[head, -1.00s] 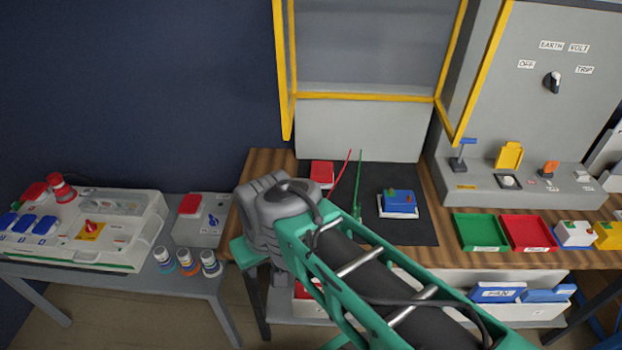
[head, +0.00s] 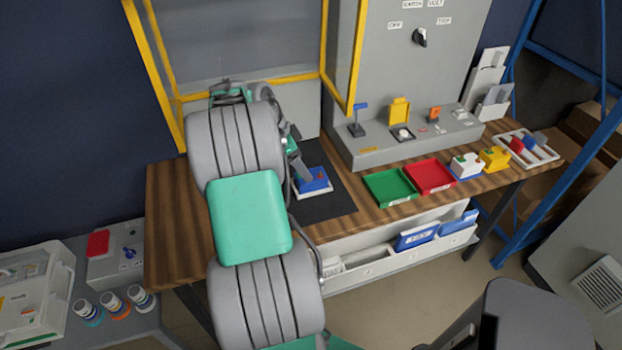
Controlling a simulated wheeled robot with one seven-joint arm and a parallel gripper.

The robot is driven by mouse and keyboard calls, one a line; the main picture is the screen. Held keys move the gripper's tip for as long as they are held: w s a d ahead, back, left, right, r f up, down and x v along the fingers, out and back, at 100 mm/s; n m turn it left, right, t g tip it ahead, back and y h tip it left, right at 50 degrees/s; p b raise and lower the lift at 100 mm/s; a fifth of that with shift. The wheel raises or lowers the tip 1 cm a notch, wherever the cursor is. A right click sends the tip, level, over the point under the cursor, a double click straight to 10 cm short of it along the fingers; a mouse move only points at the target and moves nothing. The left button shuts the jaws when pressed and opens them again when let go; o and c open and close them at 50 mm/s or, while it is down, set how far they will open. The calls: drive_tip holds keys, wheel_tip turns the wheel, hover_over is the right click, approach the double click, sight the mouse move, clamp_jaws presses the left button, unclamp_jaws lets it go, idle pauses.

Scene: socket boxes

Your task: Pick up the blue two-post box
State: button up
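The blue two-post box (head: 316,184) sits on a white base on the black mat, right of my arm. Its upper left part is hidden by my gripper (head: 303,174), so its posts are hard to make out now. My gripper reaches down from the upper left and its tip overlaps the box in the picture. I cannot tell whether it touches the box, nor whether its fingers are open or shut.
Right of the mat (head: 335,202) are a green tray (head: 388,187), a red tray (head: 430,178), a white box (head: 467,168) and a yellow box (head: 495,159). The grey test panel (head: 372,155) stands behind them. A yellow-framed screen (head: 322,55) rises behind my arm.

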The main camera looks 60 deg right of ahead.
drive_tip(key=p+x, duration=0.1)
drive_tip(key=x, duration=0.5)
drive_tip(key=shift+s+d+f, duration=0.1)
drive_tip(key=shift+d, duration=0.05)
drive_tip(key=shift+c, duration=0.6)
drive_tip(key=c, duration=1.2)
